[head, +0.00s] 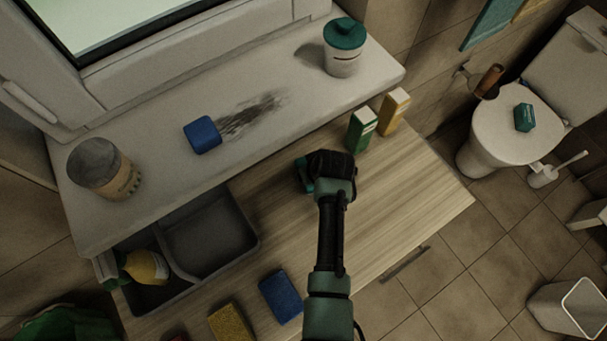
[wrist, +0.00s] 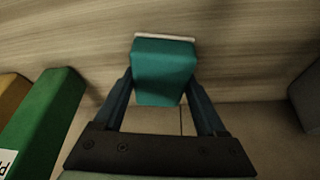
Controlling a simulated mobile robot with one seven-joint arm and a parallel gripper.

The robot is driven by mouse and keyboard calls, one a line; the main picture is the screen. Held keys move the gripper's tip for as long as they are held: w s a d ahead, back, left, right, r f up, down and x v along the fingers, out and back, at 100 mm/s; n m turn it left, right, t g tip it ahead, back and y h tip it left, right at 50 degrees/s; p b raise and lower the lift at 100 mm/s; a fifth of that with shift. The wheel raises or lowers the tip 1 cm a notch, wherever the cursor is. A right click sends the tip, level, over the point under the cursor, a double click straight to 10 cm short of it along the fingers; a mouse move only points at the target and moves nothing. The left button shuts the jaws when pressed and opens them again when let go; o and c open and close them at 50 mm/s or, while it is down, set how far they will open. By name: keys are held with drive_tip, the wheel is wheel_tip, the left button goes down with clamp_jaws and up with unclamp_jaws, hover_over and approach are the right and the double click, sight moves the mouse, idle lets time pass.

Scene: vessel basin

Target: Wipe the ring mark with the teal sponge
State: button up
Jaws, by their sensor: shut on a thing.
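My gripper (wrist: 164,92) is shut on the teal sponge (wrist: 163,72), a block with a pale strip along its far edge, in the wrist view. In the head view my gripper (head: 308,178) is over the wooden counter (head: 400,190), and only a bit of teal shows at its left side. Whether the sponge touches the counter I cannot tell. A dark, streaky smear (head: 250,115) lies on the white windowsill (head: 290,85), up and left of my gripper. I see no clear ring-shaped mark; part of the counter is hidden under my arm.
A blue sponge (head: 202,135) sits beside the smear. A jar (head: 103,168) and a teal-lidded tub (head: 343,50) stand on the sill. Green (head: 361,130) and yellow (head: 394,110) cartons stand right of my gripper. A grey basin (head: 210,238) is at left; another blue sponge (head: 281,296) lies in front.

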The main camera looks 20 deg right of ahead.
sight(270, 199)
drive_tip(key=shift+d, duration=0.2)
drive_tip(key=shift+s+a+r+p, duration=0.1)
drive_tip(key=shift+s+a+p, duration=0.15)
drive_tip(key=shift+a+p, duration=0.4)
drive_tip(key=shift+s+a+p, duration=0.2)
drive_tip(key=shift+a+p, duration=0.1)
drive_tip(key=shift+a, duration=0.65)
drive_tip(key=shift+s+a+f+p, duration=0.1)
drive_tip(key=shift+s+a+p, duration=0.2)
drive_tip(key=shift+a, duration=0.45)
drive_tip(key=shift+s+a+f+p, duration=0.1)
drive_tip(key=shift+s+a+p, duration=0.15)
drive_tip(key=shift+a, duration=0.55)
drive_tip(key=shift+s+a+f+p, duration=0.1)
drive_tip(key=shift+s+a+p, duration=0.15)
drive_tip(key=shift+a, duration=0.5)
drive_tip(key=shift+s+a+p, duration=0.2)
drive_tip(key=shift+s+a, duration=0.05)
drive_tip(key=shift+a, duration=0.4)
drive_tip(key=shift+s+a+p, duration=0.25)
drive_tip(key=shift+s+a, duration=0.05)
drive_tip(key=shift+a, duration=0.3)
drive_tip(key=shift+s+a+p, duration=0.2)
drive_tip(key=shift+s+a, duration=0.05)
drive_tip(key=shift+a, duration=0.4)
drive_tip(key=r+p, duration=0.5)
drive_tip(key=r, duration=0.1)
drive_tip(key=shift+w+d+r+p, duration=0.1)
drive_tip(key=shift+w+r+p, duration=0.15)
drive_tip(key=shift+p, duration=0.15)
